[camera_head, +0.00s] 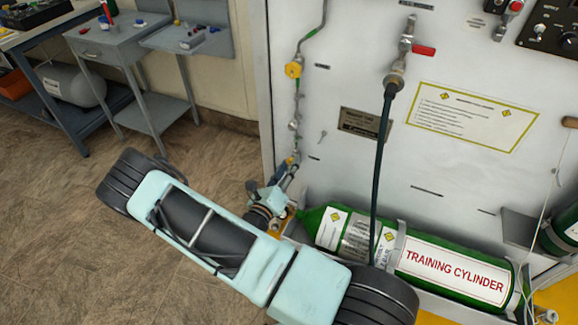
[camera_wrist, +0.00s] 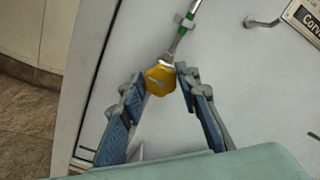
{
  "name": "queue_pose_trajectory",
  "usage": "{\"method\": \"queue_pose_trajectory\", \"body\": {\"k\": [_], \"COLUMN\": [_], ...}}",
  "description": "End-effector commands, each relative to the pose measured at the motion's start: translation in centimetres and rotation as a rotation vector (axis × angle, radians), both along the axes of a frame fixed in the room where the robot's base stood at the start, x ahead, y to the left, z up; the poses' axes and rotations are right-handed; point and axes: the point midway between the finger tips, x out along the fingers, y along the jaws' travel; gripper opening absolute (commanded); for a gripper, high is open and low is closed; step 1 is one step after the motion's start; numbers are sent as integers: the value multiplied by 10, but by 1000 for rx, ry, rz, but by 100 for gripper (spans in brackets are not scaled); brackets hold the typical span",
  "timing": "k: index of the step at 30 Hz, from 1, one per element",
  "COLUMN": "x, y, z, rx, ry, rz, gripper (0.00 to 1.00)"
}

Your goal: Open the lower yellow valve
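The lower yellow valve (camera_wrist: 160,79) is a rounded, faceted knob on a thin vertical pipe against the white panel. In the wrist view it lies between the tips of my gripper (camera_wrist: 159,75). The two blue-padded fingers are spread, one on each side, and a narrow gap seems to remain; I cannot tell whether either finger touches the knob. In the head view my gripper (camera_head: 287,172) reaches up to the pipe's lower end, where only a bit of the lower valve (camera_head: 291,160) shows. The upper yellow valve (camera_head: 293,70) is higher on the same pipe.
A green training cylinder (camera_head: 455,270) lies at the panel's foot, right of my arm. A dark hose (camera_head: 380,150) hangs from a fitting with a red lever (camera_head: 424,51). A grey cart (camera_head: 110,45) stands at the back left. Floor (camera_head: 60,230) left of my arm is clear.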

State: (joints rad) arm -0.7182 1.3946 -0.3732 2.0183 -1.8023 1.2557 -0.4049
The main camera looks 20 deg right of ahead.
Motion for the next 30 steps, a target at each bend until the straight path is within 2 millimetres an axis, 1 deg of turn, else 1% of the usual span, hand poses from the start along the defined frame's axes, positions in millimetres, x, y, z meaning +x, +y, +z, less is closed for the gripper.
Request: {"method": "queue_pose_trajectory", "body": {"k": [1,3,11,14,17,24,30], "x": [0,0,0,-3,-12,-48,-73], "y": [0,0,0,4,14,51,75], "z": [0,0,0,0,-1,0,0], "rx": [0,1,1,1,1,3,1], "ry": [0,-1,-1,1,1,1,1], "rz": [0,0,0,1,3,4,2], "gripper": [38,45,45,45,45,45,45]}}
